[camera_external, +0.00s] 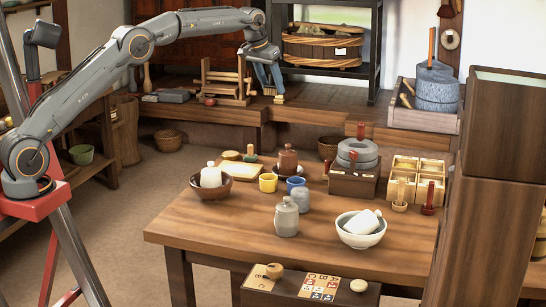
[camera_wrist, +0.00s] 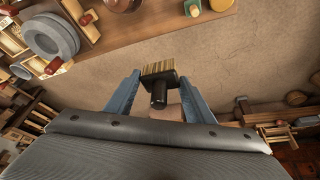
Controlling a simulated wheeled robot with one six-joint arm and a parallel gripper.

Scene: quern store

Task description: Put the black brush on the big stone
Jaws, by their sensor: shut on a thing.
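My gripper (camera_external: 270,80) is up at the back, in front of the raised bench, with its fingers pointing down. It is shut on the black brush. In the wrist view the brush (camera_wrist: 160,90) sits between the two blue fingers, with a black body and handle and tan bristles. In the external view only its pale bristle end (camera_external: 278,98) shows clearly below the fingers. A large grey round stone (camera_external: 437,88) with an upright wooden handle stands in a tray at the back right. A smaller grey stone pair (camera_external: 357,153) sits on a dark wooden box on the front table.
The front table (camera_external: 230,235) holds a brown bowl (camera_external: 211,186), a grey jar (camera_external: 287,217), a white bowl (camera_external: 361,232) and a partitioned box (camera_external: 417,175). A tall wooden cabinet (camera_external: 500,170) stands at the right. A wooden rack (camera_external: 222,82) is just left of my gripper.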

